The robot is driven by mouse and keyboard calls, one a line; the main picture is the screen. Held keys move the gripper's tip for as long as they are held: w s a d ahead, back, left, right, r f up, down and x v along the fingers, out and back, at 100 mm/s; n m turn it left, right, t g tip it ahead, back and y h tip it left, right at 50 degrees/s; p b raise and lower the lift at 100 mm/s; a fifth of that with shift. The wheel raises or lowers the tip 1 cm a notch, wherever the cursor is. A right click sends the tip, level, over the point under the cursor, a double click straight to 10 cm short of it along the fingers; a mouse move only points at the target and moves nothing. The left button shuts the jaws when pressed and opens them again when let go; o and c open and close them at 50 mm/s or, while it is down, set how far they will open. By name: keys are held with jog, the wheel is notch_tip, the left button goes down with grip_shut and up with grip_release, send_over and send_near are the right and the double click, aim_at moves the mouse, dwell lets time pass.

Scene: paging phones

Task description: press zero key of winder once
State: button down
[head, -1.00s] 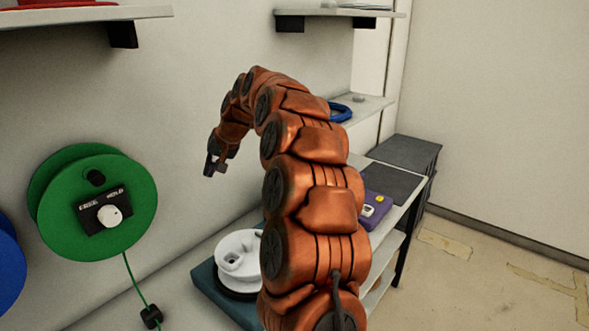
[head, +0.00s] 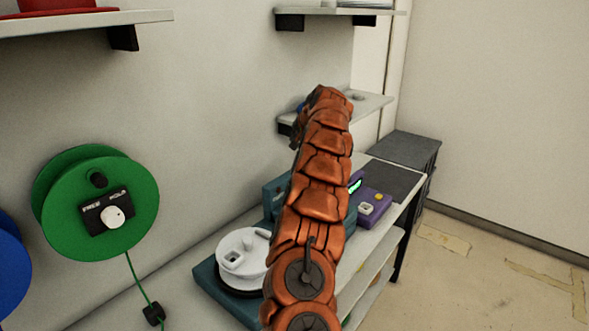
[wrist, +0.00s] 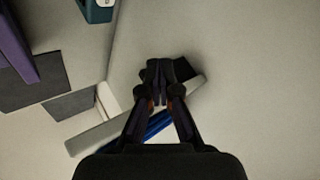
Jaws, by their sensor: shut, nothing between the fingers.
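I cannot tell for certain which device is the winder. A teal base (head: 212,292) with a white reel (head: 240,255) stands on the bench left of my arm. A teal box (head: 274,196) behind it is mostly hidden by my arm. A purple unit (head: 372,212) to the right has a green lit display (head: 355,186), a white key (head: 366,209) and a yellow button (head: 379,196). My gripper (wrist: 160,80) is shut and empty in the wrist view, hidden in the head view. It points toward the wall shelf, apart from the purple unit (wrist: 15,45) at upper left.
A small wall shelf (head: 372,106) is close to my arm's far end; its dark bracket (wrist: 185,70) and a blue ring (wrist: 155,126) show in the wrist view. A green reel (head: 75,215) hangs on the wall at left. A grey cabinet (head: 410,152) stands at the back right.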

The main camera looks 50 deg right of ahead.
jog(key=shift+f+b, duration=2.5)
jog(key=shift+f, duration=1.95)
jog(key=shift+f+b, duration=0.35)
jog(key=shift+f, duration=0.05)
jog(key=shift+f+b, duration=0.3)
jog(key=shift+f, duration=0.2)
jog(key=shift+r, duration=0.1)
jog(key=shift+r+p, duration=0.45)
jog(key=shift+r, duration=0.4)
jog(key=shift+r, duration=0.1)
jog(key=shift+r+p, duration=1.3)
jog(key=shift+r, duration=1.1)
